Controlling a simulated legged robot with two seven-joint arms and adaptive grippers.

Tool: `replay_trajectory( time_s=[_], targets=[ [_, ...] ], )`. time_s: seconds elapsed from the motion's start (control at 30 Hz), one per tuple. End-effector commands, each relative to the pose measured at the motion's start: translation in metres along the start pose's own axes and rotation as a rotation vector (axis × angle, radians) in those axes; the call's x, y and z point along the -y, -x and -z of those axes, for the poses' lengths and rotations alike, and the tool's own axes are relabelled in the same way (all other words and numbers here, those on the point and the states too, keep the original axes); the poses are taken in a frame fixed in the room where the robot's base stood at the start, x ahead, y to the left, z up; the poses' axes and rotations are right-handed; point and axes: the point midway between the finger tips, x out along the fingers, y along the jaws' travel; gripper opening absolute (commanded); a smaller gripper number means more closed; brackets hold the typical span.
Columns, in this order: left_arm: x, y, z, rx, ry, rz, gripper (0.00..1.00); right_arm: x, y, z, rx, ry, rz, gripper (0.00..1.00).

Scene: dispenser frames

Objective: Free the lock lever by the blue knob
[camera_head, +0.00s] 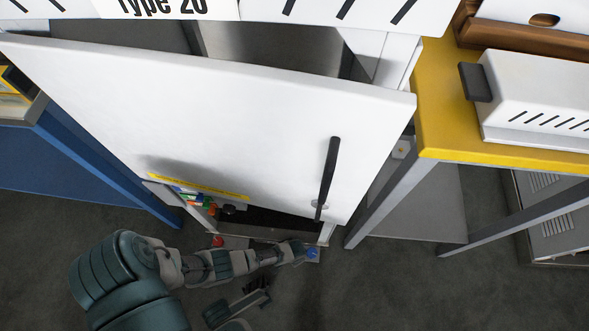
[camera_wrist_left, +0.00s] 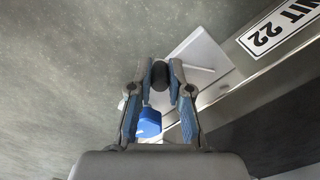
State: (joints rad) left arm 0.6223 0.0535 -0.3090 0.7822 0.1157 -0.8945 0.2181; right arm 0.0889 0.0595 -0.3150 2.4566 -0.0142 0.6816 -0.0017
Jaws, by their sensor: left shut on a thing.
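My left gripper (camera_head: 302,250) reaches in from the left, low in front of the white dispenser door (camera_head: 255,125). In the left wrist view the fingertips of my left gripper (camera_wrist_left: 160,73) close around a dark rounded piece (camera_wrist_left: 160,74), which looks like the end of the lock lever. The blue knob (camera_wrist_left: 150,122) shows between the fingers, nearer the palm. In the head view the blue knob (camera_head: 312,253) is right at the fingertips, and the lever itself is hidden by the gripper.
A red knob (camera_head: 218,241) is left of the blue one. A black handle (camera_head: 327,178) juts from the door. A yellow-topped table (camera_head: 432,105) stands at right, a blue cabinet (camera_head: 85,170) at left. The grey floor (camera_head: 400,290) at lower right is clear.

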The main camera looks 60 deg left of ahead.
Motion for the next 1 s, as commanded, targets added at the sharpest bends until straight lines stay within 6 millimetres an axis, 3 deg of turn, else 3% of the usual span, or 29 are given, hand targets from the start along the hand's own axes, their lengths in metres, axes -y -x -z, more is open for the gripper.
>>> replay_trajectory(
  time_s=[0.07, 0.1, 0.2, 0.67, 1.0],
  targets=[
    [-0.001, 0.001, 0.003, -0.008, 0.000, -0.002, 0.00, 0.000, 0.000, 0.000, 0.000, 0.000, 0.000, 0.44],
    [-0.001, 0.001, 0.004, -0.008, -0.001, -0.002, 0.21, 0.000, 0.000, 0.000, 0.000, 0.000, 0.000, 0.44],
    [-0.001, 0.001, 0.003, -0.007, -0.001, -0.002, 0.44, 0.000, 0.000, 0.000, 0.000, 0.000, 0.000, 0.44],
    [0.000, 0.008, 0.002, -0.006, -0.001, -0.001, 0.44, 0.001, -0.002, 0.005, -0.011, 0.000, 0.004, 0.44],
    [0.000, 0.061, 0.001, -0.007, -0.002, -0.001, 0.44, 0.001, -0.001, 0.004, -0.008, 0.000, 0.004, 0.44]
  ],
)
